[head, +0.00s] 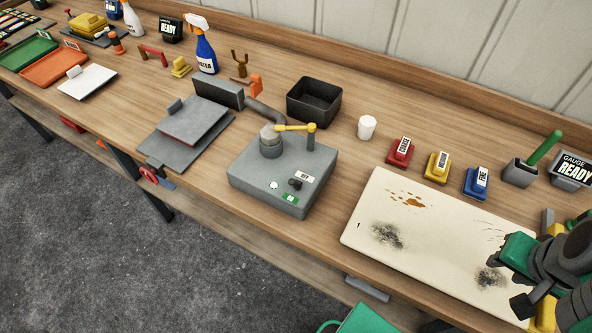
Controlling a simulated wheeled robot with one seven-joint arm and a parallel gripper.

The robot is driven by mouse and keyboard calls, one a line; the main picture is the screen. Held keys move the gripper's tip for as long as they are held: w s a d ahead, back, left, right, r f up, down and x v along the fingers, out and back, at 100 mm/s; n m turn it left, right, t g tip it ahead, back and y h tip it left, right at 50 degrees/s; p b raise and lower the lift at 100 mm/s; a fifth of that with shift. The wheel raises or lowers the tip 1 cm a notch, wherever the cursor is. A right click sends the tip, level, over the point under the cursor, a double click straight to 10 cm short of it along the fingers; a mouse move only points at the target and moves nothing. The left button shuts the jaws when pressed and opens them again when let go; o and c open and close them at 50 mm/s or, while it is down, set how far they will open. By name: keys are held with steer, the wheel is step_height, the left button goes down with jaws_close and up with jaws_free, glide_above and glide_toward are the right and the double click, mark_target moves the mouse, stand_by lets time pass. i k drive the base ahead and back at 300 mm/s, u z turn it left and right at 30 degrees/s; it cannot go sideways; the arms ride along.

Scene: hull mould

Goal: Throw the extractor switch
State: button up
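A grey box unit (280,172) stands on the bench at the middle of the head view. Its top carries a pipe fitting with a yellow lever (296,127), a small dark knob or switch (295,184), a white round button (273,185) and small labels. No lettering naming the extractor is legible, so I cannot tell which control is its switch. My gripper (510,281) is at the lower right, over the right end of the pale board, well away from the grey unit. Its fingers are partly cut off and overlapped by the arm; whether it is open or shut is unclear.
The pale stained board (420,230) lies right of the unit. Red (401,152), yellow (437,167) and blue (477,183) labelled blocks stand behind it. A black bin (314,101) and a white cup (367,127) stand behind the unit. A grey hinged plate (190,125) lies left.

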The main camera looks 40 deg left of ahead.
mark_target(297, 184)
steer(key=k, duration=0.3)
steer(key=z, duration=2.35)
steer(key=k, duration=1.7)
steer(key=u, duration=2.3)
steer(key=i, duration=0.5)
steer(key=u, duration=2.75)
steer(key=k, duration=0.35)
steer(key=z, duration=0.05)
